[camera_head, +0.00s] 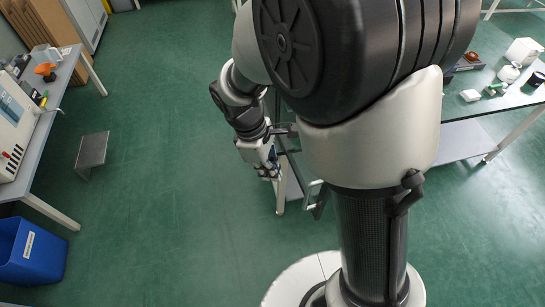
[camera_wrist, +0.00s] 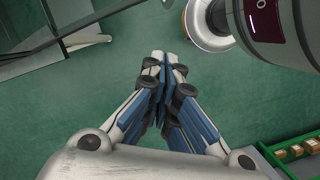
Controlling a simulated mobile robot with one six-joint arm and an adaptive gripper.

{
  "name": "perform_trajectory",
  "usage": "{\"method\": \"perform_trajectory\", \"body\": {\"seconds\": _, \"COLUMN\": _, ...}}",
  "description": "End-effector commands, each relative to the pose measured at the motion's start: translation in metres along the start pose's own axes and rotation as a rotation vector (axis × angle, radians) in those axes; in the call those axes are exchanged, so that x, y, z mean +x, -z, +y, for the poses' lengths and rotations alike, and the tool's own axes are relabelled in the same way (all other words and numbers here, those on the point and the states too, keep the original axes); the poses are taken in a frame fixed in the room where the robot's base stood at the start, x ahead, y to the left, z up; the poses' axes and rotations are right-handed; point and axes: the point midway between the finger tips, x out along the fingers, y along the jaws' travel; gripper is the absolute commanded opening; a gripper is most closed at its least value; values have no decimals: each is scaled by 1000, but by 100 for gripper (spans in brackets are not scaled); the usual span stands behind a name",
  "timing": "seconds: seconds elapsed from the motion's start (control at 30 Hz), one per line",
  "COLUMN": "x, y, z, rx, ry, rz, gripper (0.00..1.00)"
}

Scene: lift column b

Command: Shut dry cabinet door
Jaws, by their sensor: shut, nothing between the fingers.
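My gripper (camera_head: 268,174) hangs beside my column in the head view, over the green floor and near the left end of the right-hand bench. In the wrist view my gripper (camera_wrist: 165,60) has its fingers together, with nothing between them. No dry cabinet door can be made out with certainty. A dark-edged panel with a thin frame (camera_wrist: 65,40) shows at the upper left of the wrist view, apart from the fingers; I cannot tell whether it is the door. My arm hides much of the middle of the head view.
The right-hand bench (camera_head: 487,113) carries small items. A left bench (camera_head: 52,85) holds instruments; a low grey stool (camera_head: 92,152) and a blue bin (camera_head: 30,252) stand near it. A green tray with small boxes (camera_wrist: 297,150) is at the wrist view's lower right.

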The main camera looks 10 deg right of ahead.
Motion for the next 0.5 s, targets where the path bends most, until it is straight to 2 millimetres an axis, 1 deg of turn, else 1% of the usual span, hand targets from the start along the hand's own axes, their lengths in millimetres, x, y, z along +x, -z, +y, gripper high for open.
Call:
{"method": "perform_trajectory", "body": {"seconds": 0.03, "x": 13, "y": 0, "z": -1, "rx": 1, "ry": 3, "rz": -3, "gripper": 0}}
{"method": "perform_trajectory", "body": {"seconds": 0.3, "x": 73, "y": 0, "z": -1, "rx": 3, "ry": 4, "rz": -3, "gripper": 0}}
{"method": "perform_trajectory", "body": {"seconds": 0.4, "x": 89, "y": -2, "z": -1, "rx": 3, "ry": 3, "rz": -2, "gripper": 0}}
{"method": "perform_trajectory", "body": {"seconds": 0.5, "x": 89, "y": -20, "z": -1, "rx": 7, "ry": 1, "rz": 1, "gripper": 0}}
